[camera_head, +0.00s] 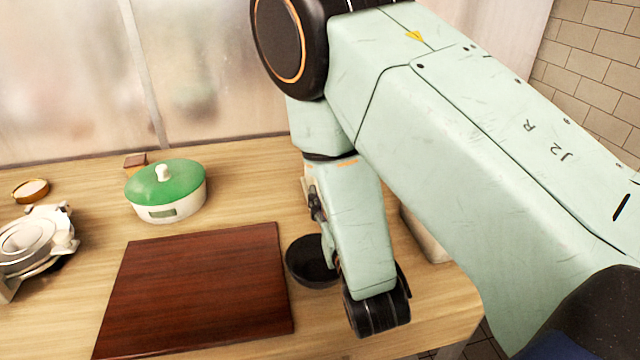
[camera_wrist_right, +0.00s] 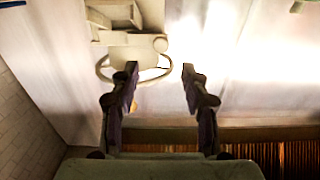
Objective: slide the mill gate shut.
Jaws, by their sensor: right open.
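No part in view can be told for sure as the mill gate. In the right wrist view, a cream housing (camera_wrist_right: 130,18) stands at the upper left, with a pale oval ring (camera_wrist_right: 102,72) below it. The open, empty fingers of my right gripper (camera_wrist_right: 160,68) overlap the ring's lower right part in the picture; I cannot tell whether they touch it. A beige object (camera_head: 425,240) shows partly behind that arm. My left gripper is not in view.
On the wooden counter (camera_head: 60,185) are a dark red board (camera_head: 200,290), a white pot with a green lid (camera_head: 165,185), a grey-white device (camera_head: 30,240), a small round dish (camera_head: 30,189) and a black disc (camera_head: 308,262) beside my arm. A frosted window stands behind.

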